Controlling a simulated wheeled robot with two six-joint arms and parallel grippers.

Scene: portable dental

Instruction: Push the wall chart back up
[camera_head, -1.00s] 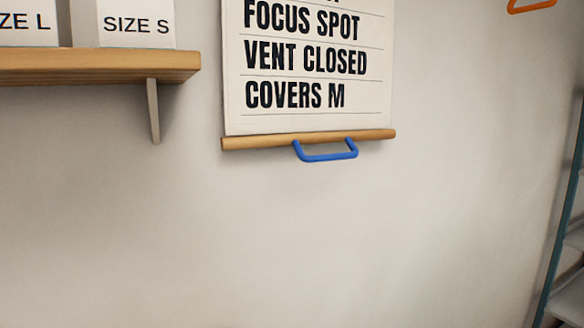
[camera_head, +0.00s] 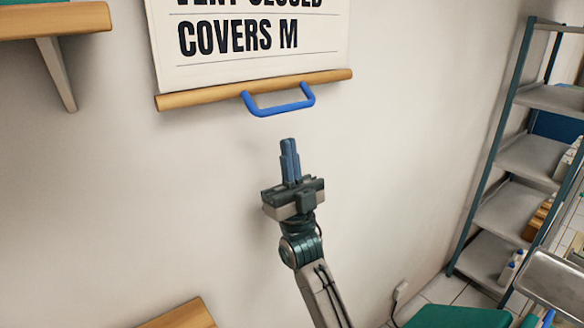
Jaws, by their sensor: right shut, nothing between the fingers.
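The white wall chart (camera_head: 235,50) hangs on the wall at the top of the head view, with its upper part cut off by the frame. Its lines "VENT CLOSED" and "COVERS M" show. A wooden bar (camera_head: 205,96) runs along its lower edge, with a blue handle (camera_head: 279,109) hanging below it. My right gripper (camera_head: 288,145) is shut and empty, pointing up just below the handle in the picture, with a visible gap between them. My left gripper is not in view.
A wooden shelf (camera_head: 60,20) with a bracket is at the upper left. A metal rack (camera_head: 530,155) stands at the right, near a metal tray (camera_head: 555,280). A wooden surface (camera_head: 180,316) and a green surface (camera_head: 460,317) show at the bottom. The wall around the gripper is bare.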

